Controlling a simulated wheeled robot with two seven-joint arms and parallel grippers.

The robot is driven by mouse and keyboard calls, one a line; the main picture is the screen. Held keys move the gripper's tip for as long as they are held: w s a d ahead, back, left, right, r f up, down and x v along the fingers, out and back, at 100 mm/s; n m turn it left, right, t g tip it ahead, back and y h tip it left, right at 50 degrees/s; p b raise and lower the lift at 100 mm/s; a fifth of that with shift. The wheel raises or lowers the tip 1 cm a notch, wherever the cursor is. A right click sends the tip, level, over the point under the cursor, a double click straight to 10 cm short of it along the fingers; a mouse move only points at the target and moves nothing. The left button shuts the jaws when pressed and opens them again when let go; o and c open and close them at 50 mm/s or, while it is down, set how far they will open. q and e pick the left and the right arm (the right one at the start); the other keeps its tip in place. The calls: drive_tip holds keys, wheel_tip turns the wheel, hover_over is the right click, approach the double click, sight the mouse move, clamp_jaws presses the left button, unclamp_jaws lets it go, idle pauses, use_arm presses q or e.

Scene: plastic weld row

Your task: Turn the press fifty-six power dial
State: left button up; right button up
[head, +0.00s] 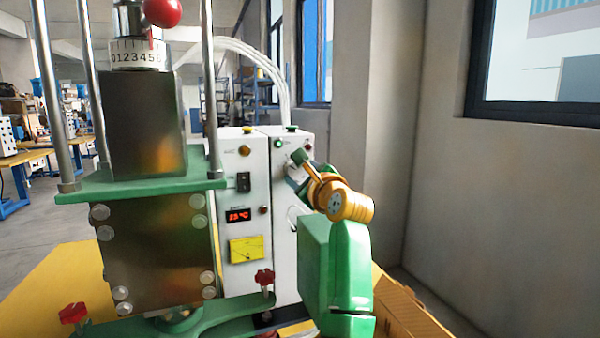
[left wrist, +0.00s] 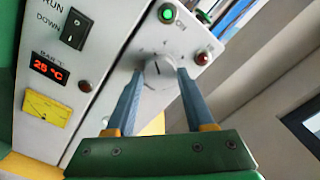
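The power dial (left wrist: 158,72) is a round grey-white knob with a pointer line and marks around it, on a white control panel. In the left wrist view it sits between the fingertips of my left gripper (left wrist: 161,74). The two blue-grey fingers stand apart, one on each side of the knob. A slim gap seems to show at each side, so I see no firm hold. In the head view my left gripper (head: 298,168) is at the white cabinet's right-hand panel and hides the dial. My right gripper is not in view.
A green lamp (left wrist: 203,17) and a red button (left wrist: 203,57) lie close to the dial. A rocker switch (left wrist: 75,28), a red display (left wrist: 48,69) and a yellow meter (left wrist: 46,108) are further left. The green press (head: 140,185) stands left of the cabinet. A wall (head: 490,200) is at right.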

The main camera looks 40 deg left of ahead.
use_arm(q)
clamp_jaws()
drive_tip(key=m, duration=1)
drive_tip(key=shift+p, duration=0.3)
drive_tip(key=m, duration=0.5)
drive_tip(key=shift+r+m, duration=0.1)
drive_tip(key=shift+m, duration=0.3)
drive_tip(key=m, duration=0.5)
drive_tip(key=shift+s+p, duration=0.1)
drive_tip(key=shift+p, duration=0.3)
drive_tip(key=shift+m, duration=0.4)
drive_tip(key=o, duration=0.6)
unclamp_jaws()
